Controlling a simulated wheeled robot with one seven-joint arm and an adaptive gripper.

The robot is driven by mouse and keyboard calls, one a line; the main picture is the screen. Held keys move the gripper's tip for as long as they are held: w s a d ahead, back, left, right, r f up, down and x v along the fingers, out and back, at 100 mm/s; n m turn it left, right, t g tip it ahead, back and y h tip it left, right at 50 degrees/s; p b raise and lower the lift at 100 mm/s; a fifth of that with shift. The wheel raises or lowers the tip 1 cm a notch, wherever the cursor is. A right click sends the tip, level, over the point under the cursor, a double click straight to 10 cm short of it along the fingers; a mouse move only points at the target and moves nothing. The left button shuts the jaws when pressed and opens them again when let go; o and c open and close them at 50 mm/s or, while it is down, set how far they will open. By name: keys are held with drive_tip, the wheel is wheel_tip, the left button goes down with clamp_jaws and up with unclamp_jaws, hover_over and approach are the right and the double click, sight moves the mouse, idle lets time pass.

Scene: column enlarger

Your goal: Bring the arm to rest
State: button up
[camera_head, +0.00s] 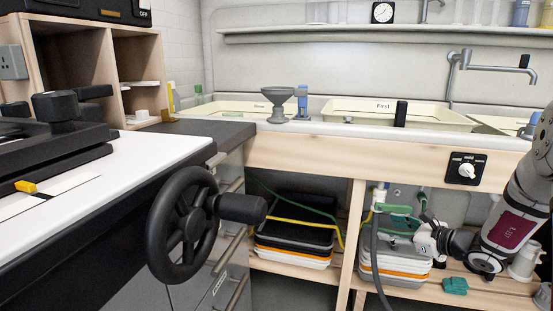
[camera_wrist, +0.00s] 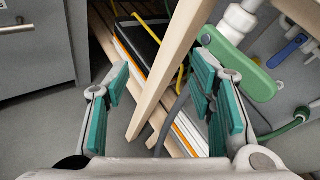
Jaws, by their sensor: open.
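My arm (camera_head: 515,220) comes in at the right edge of the head view, bent low in front of the sink bench. My gripper (camera_wrist: 160,105) shows in the wrist view with its two green-padded fingers spread wide apart and nothing between them. In the head view the gripper end is near the lower shelf, and its fingers are hard to make out there. Behind the fingers in the wrist view are a wooden post (camera_wrist: 165,75) and stacked trays (camera_wrist: 140,40).
A black handwheel (camera_head: 185,222) with a handle juts out at the left of the aisle. A wooden post (camera_head: 350,240), stacked trays (camera_head: 395,262), a hose and a green valve lever (camera_wrist: 245,75) are close to the gripper. Open floor (camera_wrist: 50,125) shows at left in the wrist view.

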drive_tip(key=s+a+r+n+g+y, duration=0.2)
drive_tip(key=s+a+r+n+g, duration=0.2)
drive_tip(key=s+a+r+n, duration=0.4)
drive_tip(key=s+a+r+n+g+y, duration=0.1)
drive_tip(key=s+a+r+n+g, duration=0.2)
drive_tip(key=s+a+r, duration=0.55)
drive_tip(key=s+a+n+g+h, duration=0.2)
drive_tip(key=s+a+n+g, duration=0.35)
drive_tip(key=s, duration=0.95)
drive_tip(key=s+d+f+n+h, duration=0.2)
drive_tip(key=s+d+n+h, duration=0.2)
drive_tip(key=s, duration=0.5)
drive_tip(key=s+d+f+n+h, duration=0.1)
drive_tip(key=s+d+n+h, duration=0.35)
drive_tip(key=s, duration=0.55)
wheel_tip(320, 180, up, 37)
drive_tip(key=t+p, duration=0.4)
drive_tip(key=p, duration=3.1)
drive_tip(key=shift+w+n, duration=0.25)
drive_tip(key=shift+n, duration=0.15)
drive_tip(key=shift+t, duration=0.25)
